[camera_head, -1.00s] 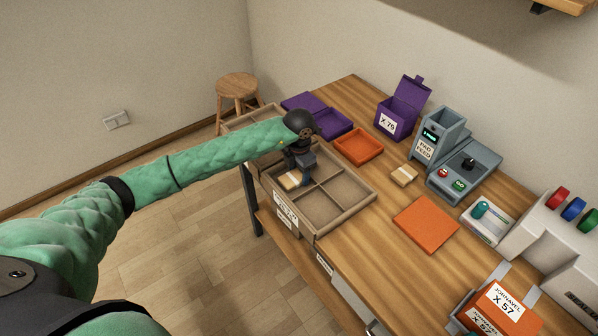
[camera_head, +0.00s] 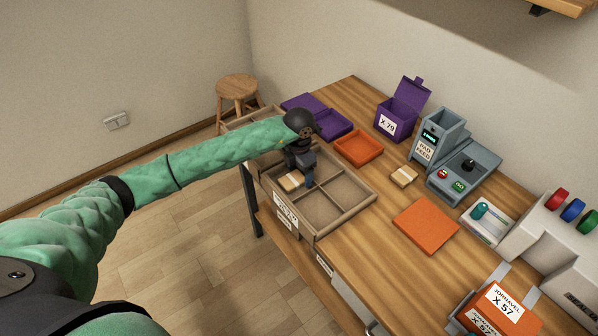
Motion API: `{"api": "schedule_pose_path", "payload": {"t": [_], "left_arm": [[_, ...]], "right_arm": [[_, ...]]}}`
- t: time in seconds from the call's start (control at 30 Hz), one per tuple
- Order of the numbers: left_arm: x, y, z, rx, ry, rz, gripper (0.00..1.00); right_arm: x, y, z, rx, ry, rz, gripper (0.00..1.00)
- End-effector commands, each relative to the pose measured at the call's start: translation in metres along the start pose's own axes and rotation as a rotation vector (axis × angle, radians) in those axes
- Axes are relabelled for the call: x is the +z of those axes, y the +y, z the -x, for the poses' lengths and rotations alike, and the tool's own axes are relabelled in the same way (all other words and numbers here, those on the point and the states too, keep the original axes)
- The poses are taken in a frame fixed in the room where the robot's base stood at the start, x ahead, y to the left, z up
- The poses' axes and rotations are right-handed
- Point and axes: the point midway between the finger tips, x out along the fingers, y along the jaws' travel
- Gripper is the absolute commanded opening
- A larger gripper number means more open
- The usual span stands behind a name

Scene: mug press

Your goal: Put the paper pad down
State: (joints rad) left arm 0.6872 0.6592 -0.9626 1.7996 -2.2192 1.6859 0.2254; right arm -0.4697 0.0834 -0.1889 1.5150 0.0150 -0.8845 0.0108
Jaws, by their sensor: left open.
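A small pale paper pad (camera_head: 290,181) with a tan band lies in the left compartment of the divided wooden tray (camera_head: 347,218). My left gripper (camera_head: 304,182) is open over the tray, just right of the pad, and its fingers reach down beside the pad. I cannot tell whether a finger still touches the pad. A second similar pad (camera_head: 404,176) lies on the table in front of the grey pad feed machine (camera_head: 440,140). My right gripper is not in view.
An orange tray (camera_head: 358,146) and purple trays (camera_head: 333,124) sit behind the divided tray. A purple box (camera_head: 400,108) stands at the back. A flat orange sheet (camera_head: 426,224) lies to the right. Orange boxes (camera_head: 503,309) and a white machine (camera_head: 560,235) are at the right edge.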

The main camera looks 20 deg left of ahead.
Motion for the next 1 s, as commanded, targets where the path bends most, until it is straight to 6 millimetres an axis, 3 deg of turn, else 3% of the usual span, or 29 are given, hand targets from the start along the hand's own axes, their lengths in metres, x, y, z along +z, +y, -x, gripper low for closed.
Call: {"api": "schedule_pose_path", "payload": {"t": [0.07, 0.5, 0.7, 1.0], "left_arm": [[0.001, 0.001, 0.019, 0.002, -0.004, 0.000, 0.75], [0.001, 0.001, 0.096, 0.002, -0.003, -0.001, 0.75], [0.000, 0.001, 0.111, 0.001, -0.001, 0.000, 0.75], [0.000, 0.001, 0.113, 0.001, -0.001, 0.000, 0.75]], "right_arm": [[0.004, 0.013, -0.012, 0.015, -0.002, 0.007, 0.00], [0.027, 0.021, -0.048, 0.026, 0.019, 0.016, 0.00], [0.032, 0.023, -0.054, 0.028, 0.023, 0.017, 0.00], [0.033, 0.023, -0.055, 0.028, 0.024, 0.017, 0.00]]}}
